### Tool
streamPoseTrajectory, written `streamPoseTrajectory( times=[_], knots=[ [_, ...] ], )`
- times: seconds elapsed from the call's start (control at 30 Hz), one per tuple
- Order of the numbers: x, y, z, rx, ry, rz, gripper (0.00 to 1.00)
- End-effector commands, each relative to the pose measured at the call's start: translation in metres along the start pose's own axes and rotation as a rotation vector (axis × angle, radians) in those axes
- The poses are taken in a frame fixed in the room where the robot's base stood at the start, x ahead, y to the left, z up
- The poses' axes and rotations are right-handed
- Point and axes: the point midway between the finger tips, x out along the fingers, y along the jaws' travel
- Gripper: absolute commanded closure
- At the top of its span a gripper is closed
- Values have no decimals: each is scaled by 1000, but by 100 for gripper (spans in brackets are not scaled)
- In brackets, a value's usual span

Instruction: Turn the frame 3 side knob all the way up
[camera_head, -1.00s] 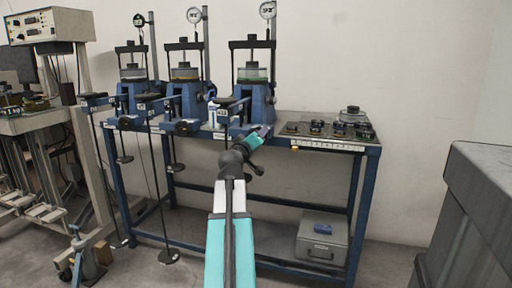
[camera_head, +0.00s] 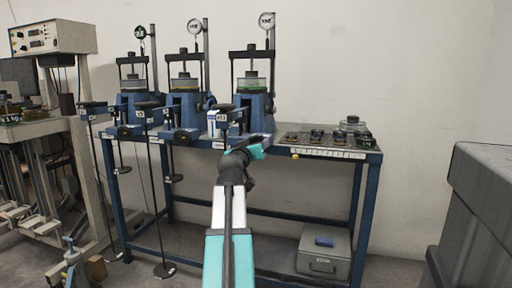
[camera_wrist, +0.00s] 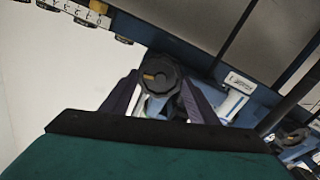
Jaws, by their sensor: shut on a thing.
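Frame 3 (camera_head: 254,98) is the rightmost of the blue lever frames on the bench, with a dial gauge (camera_head: 266,20) above it. Its side knob is hidden behind my gripper (camera_head: 258,146) in the head view. In the wrist view a black lobed knob (camera_wrist: 165,72) with a yellow mark on its left part shows between the two dark fingers of my gripper (camera_wrist: 158,92). The fingers are shut on it, one on each side. The lower part of the knob's mount is partly hidden by my gripper body.
Two more lever frames (camera_head: 185,98) stand to the left, with thin hanging rods and weights in front. A tray of dark round pieces (camera_head: 322,140) lies on the bench to the right. A dark grey cabinet stands at far right.

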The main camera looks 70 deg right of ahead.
Motion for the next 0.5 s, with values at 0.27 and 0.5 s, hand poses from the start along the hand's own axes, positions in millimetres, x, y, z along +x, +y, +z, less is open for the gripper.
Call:
streamPoseTrajectory(
  times=[0.27, 0.5],
  knots=[
    [0, 0, 1, -1, -3, 1, 27],
    [0, 0, 0, -1, -1, 1, 27]
  ],
)
